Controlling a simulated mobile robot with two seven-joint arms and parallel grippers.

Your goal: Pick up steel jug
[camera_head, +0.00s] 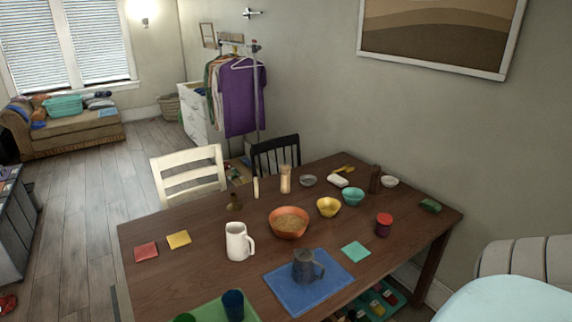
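A dark grey metal jug (303,267), which looks like the steel jug, stands upright on a blue placemat (329,283) near the front of the wooden table. Its handle points right. A white jug (236,243) stands to its left, apart from it, with its handle also on the right. Neither of my grippers shows in the head view, and nothing touches the grey jug.
An orange bowl (288,234) stands behind the grey jug, and a teal coaster (355,251) lies to its right. A green tray (208,314) with a dark blue cup (233,303) is at the front left. Chairs (187,172) stand behind the table (180,268).

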